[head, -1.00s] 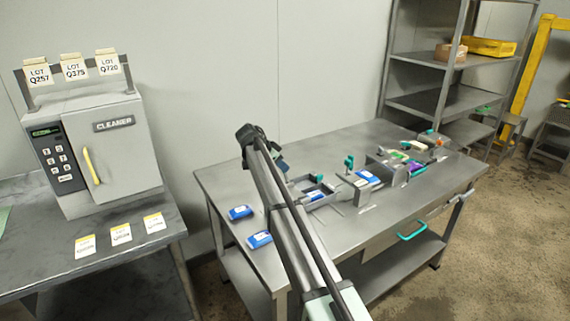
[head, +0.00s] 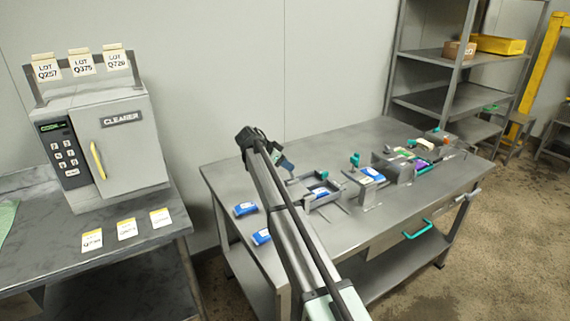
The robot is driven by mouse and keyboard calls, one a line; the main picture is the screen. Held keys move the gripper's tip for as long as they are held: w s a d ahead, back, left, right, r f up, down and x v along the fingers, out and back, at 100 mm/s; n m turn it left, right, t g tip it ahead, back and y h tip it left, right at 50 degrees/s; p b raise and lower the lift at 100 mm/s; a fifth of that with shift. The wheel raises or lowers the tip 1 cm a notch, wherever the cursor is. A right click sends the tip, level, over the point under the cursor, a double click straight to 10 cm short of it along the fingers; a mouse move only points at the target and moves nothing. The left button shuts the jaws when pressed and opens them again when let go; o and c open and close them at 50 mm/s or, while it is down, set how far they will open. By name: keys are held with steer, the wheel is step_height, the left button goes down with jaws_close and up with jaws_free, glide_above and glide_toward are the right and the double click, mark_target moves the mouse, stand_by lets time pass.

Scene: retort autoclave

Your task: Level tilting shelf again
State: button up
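A metal platform (head: 366,185) with a teal knob (head: 355,159) stands on the steel table and carries a blue-and-white packet (head: 372,174). It may be the tilting shelf; its tilt is too small to judge. Left of it is a low metal frame (head: 334,200) with another blue-and-white packet (head: 320,193) in it. My gripper (head: 287,165) hangs above the table's back left part, left of the frame and apart from it. My own arm partly hides it, and its fingers are too small to read.
Two blue packets (head: 246,209) (head: 262,236) lie at the table's left edge, beside my arm. Right of the platform stand metal holders (head: 400,168) with coloured items. A grey CLEANER cabinet (head: 125,150) stands on the left bench. The table's back strip (head: 340,145) is clear.

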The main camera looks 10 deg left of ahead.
steer(key=shift+r, duration=0.1)
steer(key=v, duration=1.3)
steer(key=shift+s+a+r, duration=0.15)
steer(key=shift+r, duration=0.15)
